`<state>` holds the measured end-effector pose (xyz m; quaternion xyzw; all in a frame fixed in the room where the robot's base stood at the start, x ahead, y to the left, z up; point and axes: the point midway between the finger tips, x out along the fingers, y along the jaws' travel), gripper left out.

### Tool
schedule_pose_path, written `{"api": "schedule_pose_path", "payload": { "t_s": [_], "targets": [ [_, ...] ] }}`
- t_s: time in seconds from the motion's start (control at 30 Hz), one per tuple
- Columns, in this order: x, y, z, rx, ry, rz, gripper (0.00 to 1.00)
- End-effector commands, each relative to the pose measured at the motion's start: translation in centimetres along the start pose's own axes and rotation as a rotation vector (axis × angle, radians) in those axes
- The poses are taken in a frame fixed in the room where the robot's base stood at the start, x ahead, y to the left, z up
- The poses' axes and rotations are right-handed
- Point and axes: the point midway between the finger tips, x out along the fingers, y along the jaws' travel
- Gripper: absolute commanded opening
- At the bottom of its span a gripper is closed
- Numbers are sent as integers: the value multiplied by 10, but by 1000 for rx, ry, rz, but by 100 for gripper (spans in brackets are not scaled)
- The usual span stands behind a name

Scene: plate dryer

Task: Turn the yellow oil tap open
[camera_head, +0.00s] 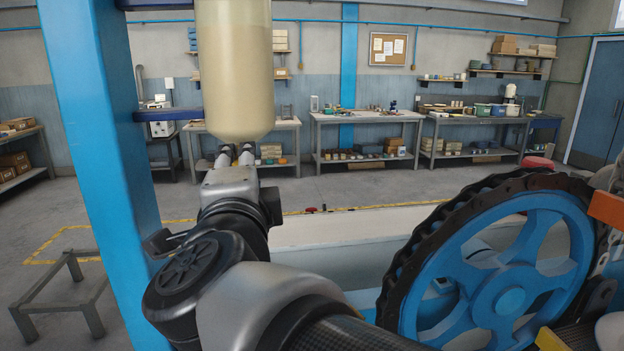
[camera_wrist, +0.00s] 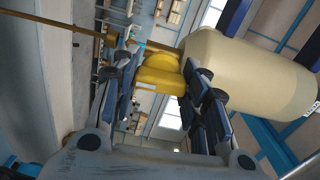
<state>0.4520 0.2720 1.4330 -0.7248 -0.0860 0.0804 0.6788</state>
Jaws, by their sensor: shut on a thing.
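The yellow oil tap (camera_wrist: 160,72) shows in the wrist view, between the two fingers of my gripper (camera_wrist: 158,82). The fingers are shut on it, one on each side. In the head view my gripper (camera_head: 236,156) points away from me, just below the rounded bottom of the cream oil tank (camera_head: 234,70). The tank also shows beside the tap in the wrist view (camera_wrist: 250,75). The tap is hidden in the head view, behind the tank and my gripper. I cannot tell how far the tap is turned.
A blue post (camera_head: 100,150) stands close on the left of my arm. A large blue wheel with a dark toothed rim (camera_head: 510,300) is at the right. A brass-coloured pipe (camera_wrist: 60,23) runs near the tap. Workbenches (camera_head: 365,118) stand far back, beyond open floor.

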Motion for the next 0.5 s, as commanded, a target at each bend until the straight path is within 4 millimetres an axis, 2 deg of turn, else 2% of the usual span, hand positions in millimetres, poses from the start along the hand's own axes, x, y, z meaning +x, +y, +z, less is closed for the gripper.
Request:
{"api": "schedule_pose_path", "payload": {
  "t_s": [0.5],
  "targets": [
    [0,-1,0,84,0,-1,17]
  ]
}}
